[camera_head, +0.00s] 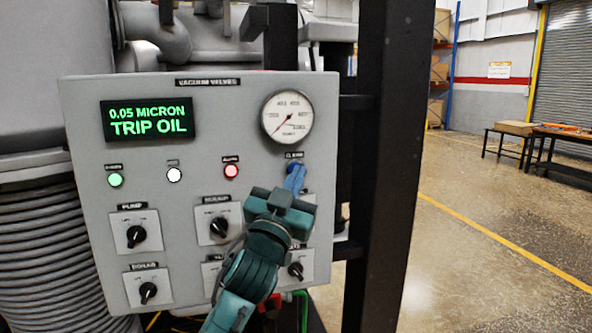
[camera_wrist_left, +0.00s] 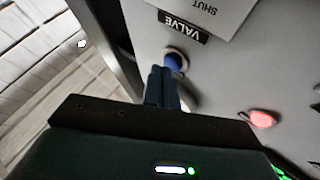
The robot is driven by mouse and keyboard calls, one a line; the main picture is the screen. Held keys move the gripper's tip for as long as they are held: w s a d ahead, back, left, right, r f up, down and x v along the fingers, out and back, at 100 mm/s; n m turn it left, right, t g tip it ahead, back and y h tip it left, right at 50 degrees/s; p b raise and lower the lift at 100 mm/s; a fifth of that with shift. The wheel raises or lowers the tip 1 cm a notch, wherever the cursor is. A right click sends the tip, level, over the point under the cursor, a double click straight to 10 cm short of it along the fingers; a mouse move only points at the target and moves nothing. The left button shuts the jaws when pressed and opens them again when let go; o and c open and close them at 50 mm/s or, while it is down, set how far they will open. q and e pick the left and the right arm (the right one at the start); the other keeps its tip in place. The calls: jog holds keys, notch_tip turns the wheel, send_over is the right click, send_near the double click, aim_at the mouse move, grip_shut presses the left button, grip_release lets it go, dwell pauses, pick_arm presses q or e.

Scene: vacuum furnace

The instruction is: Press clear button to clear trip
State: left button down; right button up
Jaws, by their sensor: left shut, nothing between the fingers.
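The grey vacuum valves panel (camera_head: 80,120) faces me. Its display (camera_head: 148,120) reads "0.05 MICRON TRIP OIL" in green. The clear button sits under a small dark label (camera_head: 294,154) at right, mostly hidden by my left gripper in the head view. In the left wrist view the blue button (camera_wrist_left: 175,61) shows in a metal ring just beyond the fingertips. My left gripper (camera_head: 297,178) is shut and empty, its fingertips at the button. I cannot tell whether they touch it. My right gripper is not in view.
Green (camera_head: 115,180), white (camera_head: 174,175) and red (camera_head: 231,171) lamps are lit. A gauge (camera_head: 287,117) is above the button. Black knobs (camera_head: 136,236) are below. A dark post (camera_head: 385,150) stands right of the panel; the floor beyond is open.

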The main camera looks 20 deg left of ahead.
pick_arm(q)
jog(key=shift+w+a, duration=0.15)
jog(key=shift+w, duration=0.1)
jog(key=shift+s, duration=0.1)
dwell(0.5)
jog(key=shift+s+d, duration=0.45)
jog(key=shift+s, duration=0.1)
jog(key=shift+s+d, duration=0.7)
jog(key=shift+s, duration=0.35)
jog(key=shift+s+d, duration=0.7)
jog(key=shift+s, duration=0.35)
